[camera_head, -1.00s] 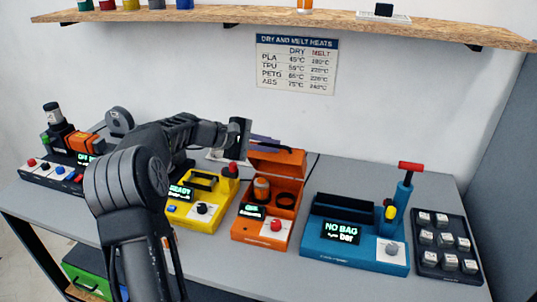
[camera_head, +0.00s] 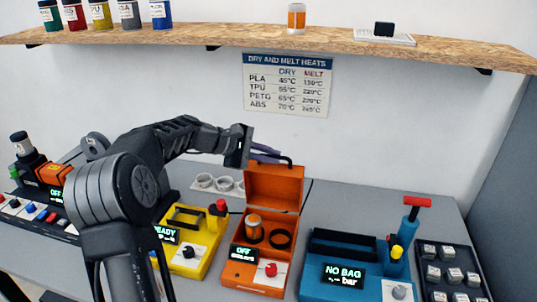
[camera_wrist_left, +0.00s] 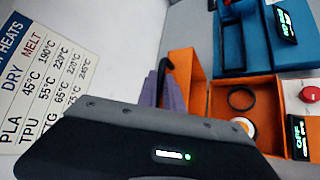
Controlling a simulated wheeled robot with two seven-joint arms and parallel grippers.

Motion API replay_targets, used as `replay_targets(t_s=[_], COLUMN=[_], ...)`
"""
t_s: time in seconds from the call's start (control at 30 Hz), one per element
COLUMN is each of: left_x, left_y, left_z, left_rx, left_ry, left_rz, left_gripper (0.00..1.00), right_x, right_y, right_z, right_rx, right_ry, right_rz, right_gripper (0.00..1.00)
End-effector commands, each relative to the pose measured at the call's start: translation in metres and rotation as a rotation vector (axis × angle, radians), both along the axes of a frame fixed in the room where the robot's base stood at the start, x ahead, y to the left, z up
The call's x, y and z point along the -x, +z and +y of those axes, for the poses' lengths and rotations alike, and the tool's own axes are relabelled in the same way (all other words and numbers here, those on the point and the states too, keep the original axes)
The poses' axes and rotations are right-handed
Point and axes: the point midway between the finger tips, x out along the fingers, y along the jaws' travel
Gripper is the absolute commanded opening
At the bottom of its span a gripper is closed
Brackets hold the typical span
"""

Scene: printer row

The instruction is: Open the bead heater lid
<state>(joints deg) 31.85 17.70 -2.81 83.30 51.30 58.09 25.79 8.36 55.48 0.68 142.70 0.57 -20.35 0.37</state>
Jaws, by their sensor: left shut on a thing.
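The orange bead heater (camera_head: 241,276) stands on the table with a display reading OFF and a red knob. Its lid (camera_head: 273,188) is up, standing steeply at the back. Inside are an orange-and-white jar (camera_head: 254,228) and a dark ring (camera_head: 280,239). My left gripper (camera_head: 266,153) is at the lid's top edge, its purple fingers shut on the dark lid handle (camera_head: 288,160). In the left wrist view the fingers (camera_wrist_left: 166,95) are beside the handle (camera_wrist_left: 161,78) and the lid (camera_wrist_left: 186,66); the gripper body hides part of the heater. My right gripper is not in view.
A yellow machine (camera_head: 187,262) stands left of the heater, a blue machine reading NO BAG (camera_head: 318,290) right of it. A white tray with cups (camera_head: 218,186) is behind. A wooden shelf (camera_head: 240,37) hangs above; a wall sign (camera_head: 287,85) is below it.

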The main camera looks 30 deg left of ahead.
Motion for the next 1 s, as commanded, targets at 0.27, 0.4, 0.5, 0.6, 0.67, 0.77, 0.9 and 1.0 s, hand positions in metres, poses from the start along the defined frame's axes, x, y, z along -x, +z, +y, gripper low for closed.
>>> replay_targets(t_s=[0.27,0.4,0.5,0.6,0.67,0.77,0.9,1.0], left_x=[0.000,0.000,0.000,0.000,0.000,0.002,0.010,0.021], left_y=[0.002,0.001,0.001,0.001,0.001,0.001,0.006,0.013], left_z=[0.001,0.001,0.000,0.000,0.000,0.002,0.009,0.016], left_rx=[0.000,0.000,0.000,0.000,0.000,-0.001,-0.003,-0.004], left_ry=[0.003,0.001,0.000,0.000,0.000,0.001,0.003,0.003], left_rz=[-0.003,-0.003,-0.002,-0.002,-0.002,-0.002,-0.003,-0.004], left_gripper=[0.17,0.29,0.33,0.33,0.33,0.33,0.33,0.33], right_x=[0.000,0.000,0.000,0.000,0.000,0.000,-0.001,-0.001], right_y=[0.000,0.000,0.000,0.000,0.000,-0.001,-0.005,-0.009], right_z=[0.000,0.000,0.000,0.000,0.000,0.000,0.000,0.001], right_rx=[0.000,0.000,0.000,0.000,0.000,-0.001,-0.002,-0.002], right_ry=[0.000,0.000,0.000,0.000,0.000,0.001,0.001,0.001], right_rz=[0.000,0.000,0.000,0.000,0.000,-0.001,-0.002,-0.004], right_gripper=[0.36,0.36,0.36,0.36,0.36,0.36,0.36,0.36])
